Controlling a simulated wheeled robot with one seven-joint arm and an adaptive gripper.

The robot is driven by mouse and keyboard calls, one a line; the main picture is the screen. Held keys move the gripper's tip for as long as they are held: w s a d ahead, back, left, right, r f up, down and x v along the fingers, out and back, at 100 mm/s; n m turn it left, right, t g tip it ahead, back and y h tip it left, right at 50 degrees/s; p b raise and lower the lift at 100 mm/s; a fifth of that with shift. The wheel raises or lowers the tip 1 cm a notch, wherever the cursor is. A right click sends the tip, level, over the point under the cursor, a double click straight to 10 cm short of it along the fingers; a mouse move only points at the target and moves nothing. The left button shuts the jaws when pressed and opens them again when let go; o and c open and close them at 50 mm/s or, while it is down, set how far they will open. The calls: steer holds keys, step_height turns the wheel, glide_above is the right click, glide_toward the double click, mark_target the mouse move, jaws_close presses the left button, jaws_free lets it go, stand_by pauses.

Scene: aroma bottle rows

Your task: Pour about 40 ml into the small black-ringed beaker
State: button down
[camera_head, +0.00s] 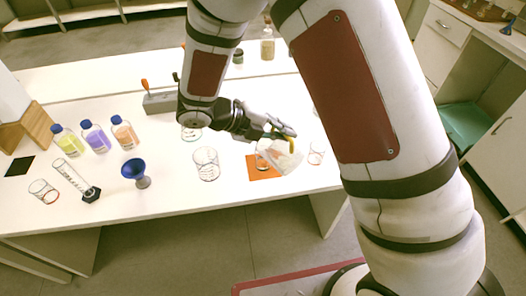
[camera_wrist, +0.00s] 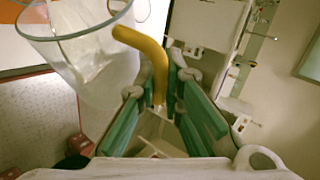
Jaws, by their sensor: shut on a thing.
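My gripper (camera_head: 270,133) is shut on the yellow handle of a clear jug (camera_head: 286,161), which is tilted over an orange mat. In the wrist view the yellow handle (camera_wrist: 150,55) runs between my gripper's green fingers (camera_wrist: 160,110), and the clear jug (camera_wrist: 85,60) fills the upper left. A small clear beaker (camera_head: 262,155) stands on the mat, partly hidden by the jug; its ring colour is too small to tell. I cannot make out the liquid level or any stream.
A larger clear beaker (camera_head: 206,164) stands left of the orange mat (camera_head: 256,175). A small red-ringed beaker (camera_head: 316,154) stands to the right. A blue funnel (camera_head: 135,170), a measuring cylinder (camera_head: 72,176) and coloured bottles (camera_head: 95,138) are on the left. The table's front edge is near.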

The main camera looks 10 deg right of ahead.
mark_target(299, 160)
steer(key=s+f, duration=0.1)
steer(key=s+d+f+m+t+y, duration=0.1)
steer(key=s+d+t, duration=0.1)
steer(key=shift+s+f+m, duration=0.3)
steer(key=shift+s+f, duration=0.1)
steer(key=shift+s+d+f+m+y+b, duration=0.2)
steer(key=shift+f+m+y+b, duration=0.1)
steer(key=shift+b, duration=0.1)
steer(key=shift+f+t, duration=0.1)
steer(key=shift+t, duration=0.2)
steer(key=s+d+f+m+t+y+b, duration=0.1)
steer(key=b, duration=0.2)
steer(key=shift+s+f+b, duration=0.15)
steer(key=shift+f+b, duration=0.05)
steer(key=shift+b, duration=0.1)
steer(key=shift+s+t, duration=0.2)
steer(key=shift+t, duration=0.1)
steer(key=shift+s+p, duration=0.1)
steer(key=shift+p, duration=0.8)
steer(key=s+d+f+m+t+y+p, duration=0.2)
steer(key=s+d+f+m+t+p, duration=0.1)
steer(key=f+p, duration=0.6)
steer(key=shift+s+f+m+t, duration=0.2)
steer(key=shift+s+m+t, duration=0.75)
steer(key=shift+t, duration=0.65)
